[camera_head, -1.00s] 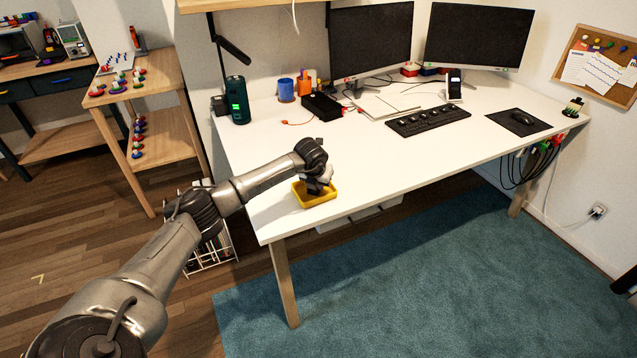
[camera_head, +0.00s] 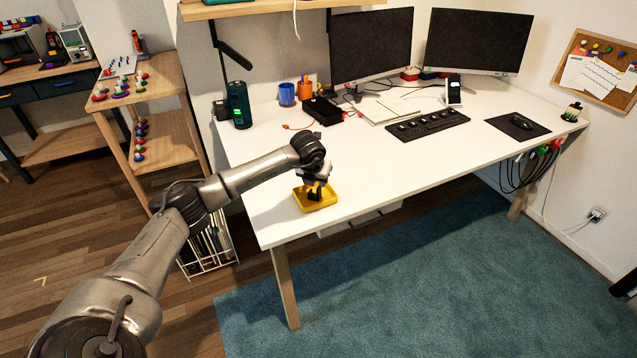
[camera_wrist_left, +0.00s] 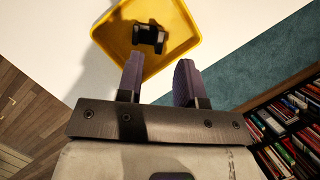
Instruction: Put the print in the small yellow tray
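The small yellow tray (camera_head: 318,207) sits on the white desk near its front left edge. In the left wrist view the tray (camera_wrist_left: 184,38) shows a dark, blocky print (camera_wrist_left: 150,38) lying inside it. My left gripper (camera_head: 317,183) is over the tray in the head view. In the left wrist view its two fingers (camera_wrist_left: 159,80) are apart with nothing between them, and the print is beyond the fingertips. My right gripper is not in view.
The white desk (camera_head: 390,165) is clear around the tray. A keyboard (camera_head: 428,124), a dark green cylinder (camera_head: 239,104), a blue cup (camera_head: 287,94) and two monitors stand farther back. A wooden shelf unit with small coloured pieces is at the left.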

